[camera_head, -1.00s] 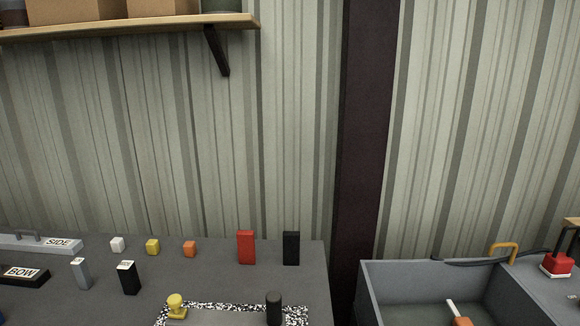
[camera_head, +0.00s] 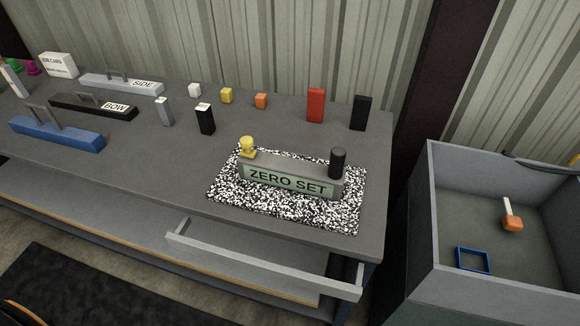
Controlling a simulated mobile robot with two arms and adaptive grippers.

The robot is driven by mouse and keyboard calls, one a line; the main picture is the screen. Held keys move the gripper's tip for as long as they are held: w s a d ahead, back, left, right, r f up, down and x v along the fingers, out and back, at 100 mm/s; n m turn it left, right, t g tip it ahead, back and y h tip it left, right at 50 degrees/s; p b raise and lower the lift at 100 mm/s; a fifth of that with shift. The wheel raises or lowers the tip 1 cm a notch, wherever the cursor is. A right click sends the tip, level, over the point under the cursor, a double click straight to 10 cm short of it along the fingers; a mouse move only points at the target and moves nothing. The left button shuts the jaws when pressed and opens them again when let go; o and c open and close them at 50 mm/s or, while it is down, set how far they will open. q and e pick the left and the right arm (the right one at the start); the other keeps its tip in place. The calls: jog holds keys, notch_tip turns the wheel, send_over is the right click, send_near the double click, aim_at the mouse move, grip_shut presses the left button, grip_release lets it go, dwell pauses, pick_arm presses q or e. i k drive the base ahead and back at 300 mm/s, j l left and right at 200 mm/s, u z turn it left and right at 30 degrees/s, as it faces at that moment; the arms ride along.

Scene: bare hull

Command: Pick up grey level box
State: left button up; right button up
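A long grey bar with a handle on top and a "SIDE" label (camera_head: 105,82) lies at the back left of the grey workbench (camera_head: 150,180). A small grey upright block (camera_head: 164,112) stands to its right, beside a black block with a white top (camera_head: 205,119). A grey "ZERO SET" block (camera_head: 290,178) rests on a black-and-white speckled mat (camera_head: 225,190) near the bench's right front. A yellow knob-shaped piece (camera_head: 247,147) and a black cylinder (camera_head: 337,161) are at its ends. I cannot tell which is the grey level box. Neither gripper is in view.
A black "BOW" bar (camera_head: 90,106) and a blue bar (camera_head: 57,134) lie at left. White, yellow and orange cubes, a red block (camera_head: 316,105) and a black block (camera_head: 360,113) line the back. A pale bar (camera_head: 265,262) juts from the bench front. A grey bin (camera_head: 430,220) stands right.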

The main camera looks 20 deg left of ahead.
aim_at(302, 176)
jog(key=j+z, duration=0.25)
jog(key=j, duration=0.15)
jog(key=k+j+z, duration=0.2)
jog(key=j, duration=0.2)
jog(key=j+z, duration=0.25)
jog(key=j, duration=0.15)
jog(key=k+j+z, duration=0.1)
jog(key=j+z, duration=0.15)
jog(key=k+j+z, duration=0.2)
jog(key=j, duration=0.25)
